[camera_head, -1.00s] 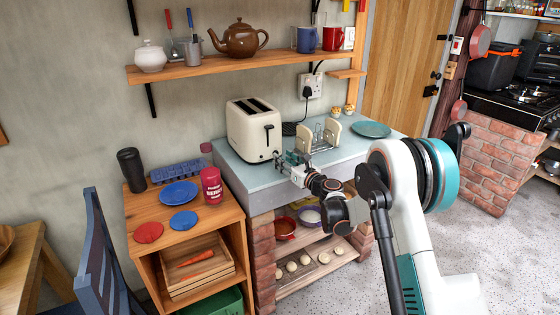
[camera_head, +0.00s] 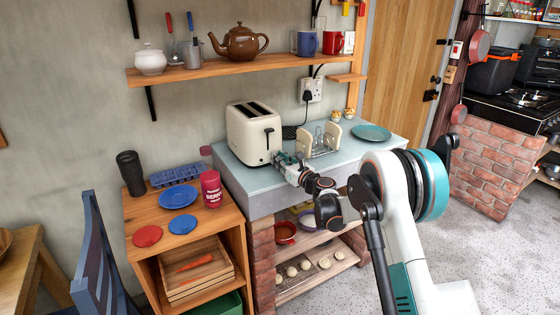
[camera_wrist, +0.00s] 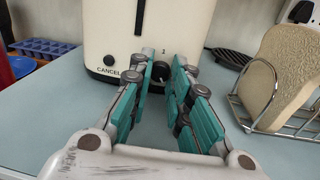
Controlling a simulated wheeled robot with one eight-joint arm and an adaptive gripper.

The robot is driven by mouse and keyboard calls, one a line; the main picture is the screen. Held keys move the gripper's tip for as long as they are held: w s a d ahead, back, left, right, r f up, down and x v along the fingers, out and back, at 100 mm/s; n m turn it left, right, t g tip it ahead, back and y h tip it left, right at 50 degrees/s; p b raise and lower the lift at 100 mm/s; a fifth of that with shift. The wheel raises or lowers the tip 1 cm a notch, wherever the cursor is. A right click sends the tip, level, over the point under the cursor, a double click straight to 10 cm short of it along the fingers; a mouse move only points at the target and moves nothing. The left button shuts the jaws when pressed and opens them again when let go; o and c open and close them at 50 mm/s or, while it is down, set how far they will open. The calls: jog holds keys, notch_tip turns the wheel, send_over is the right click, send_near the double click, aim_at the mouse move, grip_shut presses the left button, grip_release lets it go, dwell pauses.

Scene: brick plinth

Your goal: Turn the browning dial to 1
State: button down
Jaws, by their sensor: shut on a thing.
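The cream toaster (camera_head: 245,138) stands on the pale blue counter top, its control end facing my gripper (camera_head: 279,160). In the wrist view the toaster (camera_wrist: 185,25) fills the top middle. Its black browning dial (camera_wrist: 163,74) sits low on that face, with a small mark that looks like 1 above it. My gripper (camera_wrist: 163,76) has its teal-padded fingers on both sides of the dial, shut on it. The dial's pointer cannot be made out. In the head view the gripper hides the dial. A black CANCEL button (camera_wrist: 109,60) is left of the dial.
A toast rack (camera_head: 318,143) with bread stands close right of the gripper, also in the wrist view (camera_wrist: 272,85). A teal plate (camera_head: 370,132) lies farther right. A wooden shelf (camera_head: 225,72) hangs above. A red can (camera_head: 210,189) stands left of the counter.

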jog(key=shift+n, duration=0.3)
jog(key=n, duration=0.3)
jog(key=shift+n+p, duration=0.3)
jog(key=shift+p, duration=0.05)
jog(key=n, duration=0.3)
jog(key=shift+r+h, duration=0.1)
jog(key=shift+h, duration=0.2)
jog(key=n, duration=0.3)
jog(key=shift+a+n+p, duration=0.1)
jog(key=shift+n+p, duration=0.25)
jog(key=shift+n, duration=0.05)
jog(key=n+h, duration=0.1)
jog(key=n, duration=0.3)
jog(key=shift+s, duration=0.1)
jog(key=n, duration=0.3)
jog(key=shift+a+n+h, duration=0.1)
jog(key=shift+n+h, duration=0.2)
jog(key=n, duration=0.3)
jog(key=shift+s+t, duration=0.1)
jog(key=shift+t, duration=0.2)
jog(key=n, duration=0.6)
jog(key=shift+f+h, duration=0.2)
jog(key=shift+h, duration=0.1)
jog(key=shift+n+t, duration=0.3)
